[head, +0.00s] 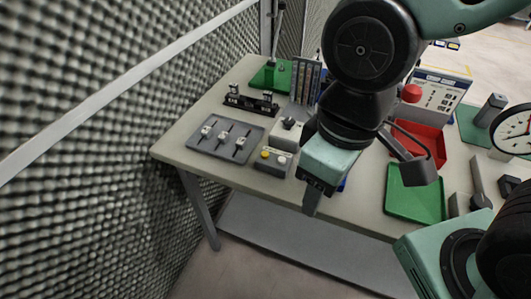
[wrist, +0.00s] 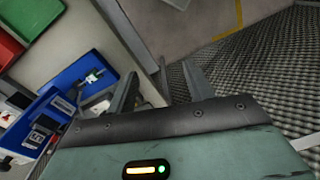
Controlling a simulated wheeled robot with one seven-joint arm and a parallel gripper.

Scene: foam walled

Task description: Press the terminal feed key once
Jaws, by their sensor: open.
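No key is clearly marked as the terminal feed key in either view. In the wrist view, a blue-edged device with a dark screen and pale parts (wrist: 45,128) sits at the left and may be the terminal; its keys are too small to tell. In the head view it is not clearly visible, and my gripper hides part of the table. My gripper (wrist: 163,85) is open and empty, its two fingers apart in the wrist view.
The table (head: 180,150) also bears a grey slider panel (head: 226,138), a green tray (head: 415,198), a red tray (head: 428,140) and a dial gauge (head: 515,132). A blue tray (wrist: 72,74) holds small parts. A foam wall (head: 80,150) stands at the left.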

